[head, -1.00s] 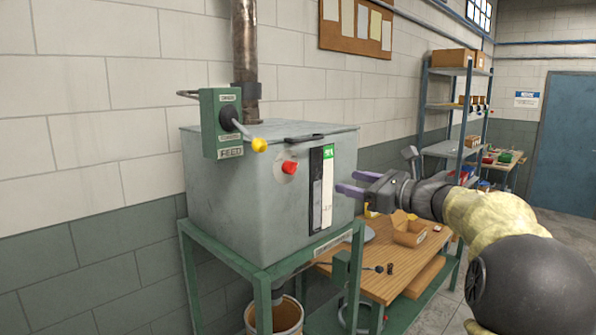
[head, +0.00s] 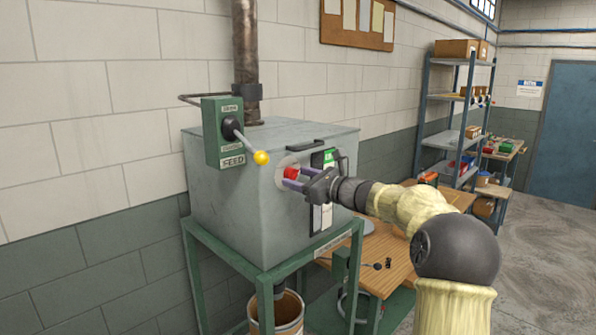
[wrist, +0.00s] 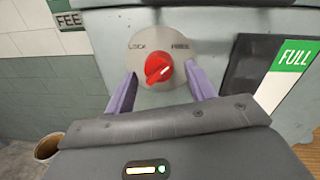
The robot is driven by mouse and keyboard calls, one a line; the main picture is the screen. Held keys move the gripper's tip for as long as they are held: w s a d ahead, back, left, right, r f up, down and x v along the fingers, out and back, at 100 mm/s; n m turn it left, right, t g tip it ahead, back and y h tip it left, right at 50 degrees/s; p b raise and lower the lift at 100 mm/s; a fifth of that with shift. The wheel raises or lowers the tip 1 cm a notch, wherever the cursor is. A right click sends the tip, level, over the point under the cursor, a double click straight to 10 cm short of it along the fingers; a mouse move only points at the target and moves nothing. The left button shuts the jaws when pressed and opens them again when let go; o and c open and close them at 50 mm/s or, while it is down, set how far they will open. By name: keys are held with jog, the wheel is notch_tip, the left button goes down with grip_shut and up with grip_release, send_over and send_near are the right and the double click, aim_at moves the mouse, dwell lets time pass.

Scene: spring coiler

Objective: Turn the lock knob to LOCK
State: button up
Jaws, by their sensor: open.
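The red lock knob (head: 291,173) sits on a round plate on the front of the grey metal box (head: 230,215). In the wrist view the knob (wrist: 158,69) is between the words LOCK at upper left and FREE at upper right. Its ridge is tilted, with the upper end leaning right, toward FREE. My gripper (wrist: 160,75) is open, with one purple finger on each side of the knob. I see gaps between knob and fingers; whether they reach its full depth I cannot tell. In the head view my gripper (head: 291,178) partly covers the plate.
A green FEED box (head: 224,145) with a yellow-ended lever (head: 261,157) stands left of the knob. A FULL gauge (wrist: 285,75) is right of the knob. A wooden bench (head: 395,262) and a bucket (head: 283,315) are below.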

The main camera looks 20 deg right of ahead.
jog(key=shift+w+a, duration=0.1)
jog(key=shift+w, duration=0.2)
jog(key=shift+s, duration=0.25)
jog(key=shift+w, duration=0.25)
jog(key=c, duration=0.6)
jog(key=shift+a, duration=0.2)
jog(key=c, duration=0.4)
jog(key=shift+o, duration=0.2)
jog(key=shift+d, duration=0.1)
